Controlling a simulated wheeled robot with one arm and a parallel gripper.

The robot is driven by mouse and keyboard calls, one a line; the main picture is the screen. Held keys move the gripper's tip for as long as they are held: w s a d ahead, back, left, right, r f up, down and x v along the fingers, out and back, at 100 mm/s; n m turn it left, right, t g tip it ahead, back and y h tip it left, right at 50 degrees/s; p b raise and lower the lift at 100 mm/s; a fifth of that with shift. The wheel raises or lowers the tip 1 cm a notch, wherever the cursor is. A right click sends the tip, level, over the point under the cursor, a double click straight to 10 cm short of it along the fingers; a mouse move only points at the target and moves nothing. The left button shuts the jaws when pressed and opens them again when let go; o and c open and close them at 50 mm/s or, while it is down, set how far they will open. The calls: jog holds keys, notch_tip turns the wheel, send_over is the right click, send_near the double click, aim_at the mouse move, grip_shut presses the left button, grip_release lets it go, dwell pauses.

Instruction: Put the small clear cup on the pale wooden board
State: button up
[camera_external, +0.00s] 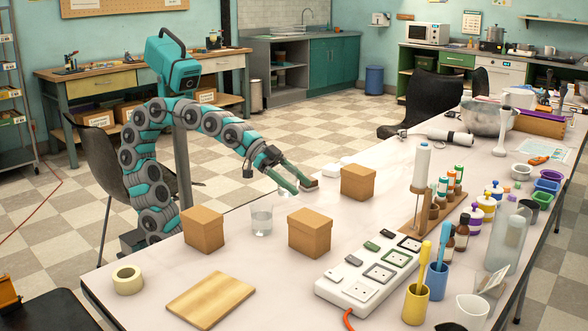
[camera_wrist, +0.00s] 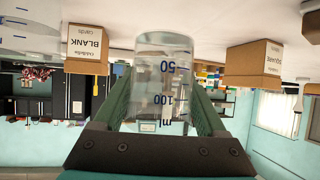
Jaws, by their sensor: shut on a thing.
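My gripper (camera_external: 298,182) is low over the far edge of the long white table, its fingers shut around a small clear cup (camera_wrist: 162,85) with blue volume marks. In the outside view the held cup (camera_external: 285,187) is partly hidden by the fingers. I cannot tell whether it touches the table. The wrist view appears upside down. The pale wooden board (camera_external: 210,298) lies flat and bare at the table's near left, well away from my gripper. A second clear vessel (camera_external: 262,220) stands on the table between the cup and the board.
Brown boxes stand at left (camera_external: 203,230), centre (camera_external: 310,233) and beside my gripper (camera_external: 358,182). A tape roll (camera_external: 128,280) lies left of the board. A white power strip (camera_external: 366,275) and a yellow cup (camera_external: 416,304) are to the right.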

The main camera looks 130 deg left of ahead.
jog(key=shift+w+a+r, duration=0.1)
jog(key=shift+w+r, duration=0.05)
jog(key=shift+w, duration=0.05)
jog(key=w+d+r, duration=0.3)
jog(key=w+d+r+n+y+b, duration=0.1)
jog(key=w+d+r, duration=0.1)
jog(key=w+d, duration=0.2)
jog(key=w+d+r+n+y, duration=0.1)
jog(key=w+d+r, duration=0.2)
jog(key=w, duration=0.1)
jog(key=shift+w+d+r, duration=0.15)
jog(key=shift+d+r, duration=0.15)
jog(key=shift+r, duration=0.05)
jog(key=w+d+b, duration=0.1)
jog(key=w+d, duration=0.2)
jog(key=d, duration=0.8)
jog(key=m+h, duration=0.1)
send_over(222, 301)
notch_tip(222, 301, down, 3)
jog(key=shift+f+b, duration=0.75)
jog(key=shift+f, duration=4.15)
